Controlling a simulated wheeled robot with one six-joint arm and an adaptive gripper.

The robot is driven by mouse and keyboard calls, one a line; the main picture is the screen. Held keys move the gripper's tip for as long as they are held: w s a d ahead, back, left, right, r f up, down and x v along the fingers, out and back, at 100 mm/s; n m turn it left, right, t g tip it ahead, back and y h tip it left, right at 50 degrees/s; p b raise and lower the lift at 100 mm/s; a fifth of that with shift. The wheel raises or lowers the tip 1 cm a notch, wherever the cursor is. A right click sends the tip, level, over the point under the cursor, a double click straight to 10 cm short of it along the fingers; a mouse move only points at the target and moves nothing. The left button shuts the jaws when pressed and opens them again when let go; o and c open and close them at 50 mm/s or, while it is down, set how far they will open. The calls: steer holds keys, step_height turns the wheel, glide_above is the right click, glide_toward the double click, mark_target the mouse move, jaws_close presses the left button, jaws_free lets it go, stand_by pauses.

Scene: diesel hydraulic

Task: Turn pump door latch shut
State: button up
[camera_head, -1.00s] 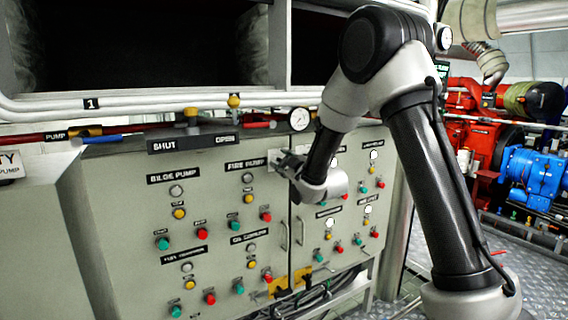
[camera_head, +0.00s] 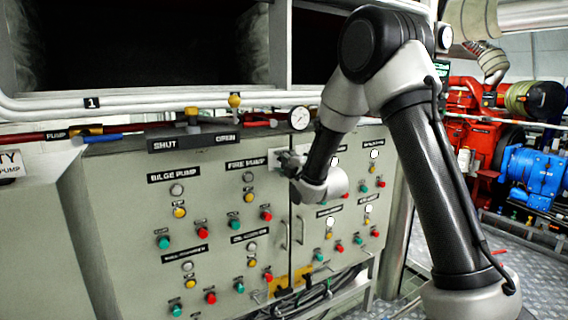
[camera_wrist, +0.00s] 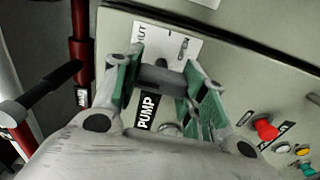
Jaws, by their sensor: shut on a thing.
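The pump door latch (camera_wrist: 160,77) is a dark handle in front of a white label plate (camera_wrist: 165,40) on the grey cabinet door. The plate carries lettering, partly hidden, that seems to read SHUT and OPEN. My gripper (camera_wrist: 160,85) is shut on the latch, with one green-padded finger on each side of it. In the head view my gripper (camera_head: 286,160) is at the upper part of the cabinet (camera_head: 110,215), right of the FIRE PUMP label (camera_head: 246,163). There the latch is mostly hidden by my gripper and wrist.
Push buttons and lamps, such as a red button (camera_head: 266,216) and a green button (camera_head: 163,242), cover the doors around my gripper. A pressure gauge (camera_head: 299,118) and a red pipe (camera_head: 150,127) run above. A door handle (camera_head: 300,231) sits below.

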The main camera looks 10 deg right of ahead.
steer(key=shift+n, duration=0.3)
steer(key=o, duration=1)
steer(key=shift+o, duration=0.2)
steer(key=v, duration=1.2)
